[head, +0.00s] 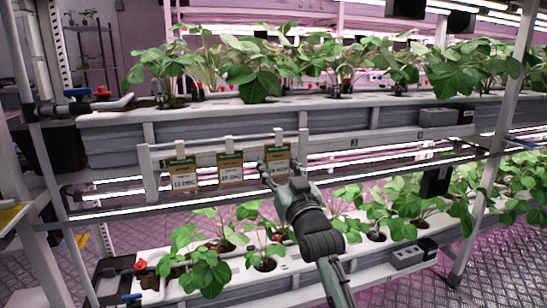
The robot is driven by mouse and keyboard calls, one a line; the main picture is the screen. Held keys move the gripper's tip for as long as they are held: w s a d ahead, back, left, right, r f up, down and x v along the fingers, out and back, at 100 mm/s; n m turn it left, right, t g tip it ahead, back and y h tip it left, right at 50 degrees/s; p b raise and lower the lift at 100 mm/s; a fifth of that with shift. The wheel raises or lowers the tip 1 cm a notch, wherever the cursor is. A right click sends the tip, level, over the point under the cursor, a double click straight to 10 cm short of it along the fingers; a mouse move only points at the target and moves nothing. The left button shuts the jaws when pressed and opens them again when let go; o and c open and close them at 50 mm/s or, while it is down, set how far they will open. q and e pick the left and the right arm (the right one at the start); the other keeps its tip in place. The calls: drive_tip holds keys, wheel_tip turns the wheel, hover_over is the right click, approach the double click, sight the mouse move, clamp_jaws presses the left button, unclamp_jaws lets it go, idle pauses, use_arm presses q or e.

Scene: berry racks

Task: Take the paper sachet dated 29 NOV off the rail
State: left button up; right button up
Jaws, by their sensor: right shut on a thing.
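Three paper sachets with green tops hang in a row under white clips on the white rail (225,143) of the upper rack. The left sachet (182,178) and the middle sachet (231,171) hang free of my gripper. Their printed dates are too small to read surely. The right sachet (279,157) is partly covered by my right gripper (268,172), which is shut on it. Its date cannot be read. It is still up at its clip, upright. My left gripper does not show.
The upper trough (300,106) with strawberry plants runs above the rail. A lower trough (250,278) with more plants lies below, its leaves close to my right arm. Rack posts stand at left and right. Lit tubes run behind the sachets.

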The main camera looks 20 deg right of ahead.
drive_tip(key=shift+s+d+p, duration=0.1)
drive_tip(key=shift+s+p, duration=1.15)
drive_tip(key=shift+s, duration=1.95)
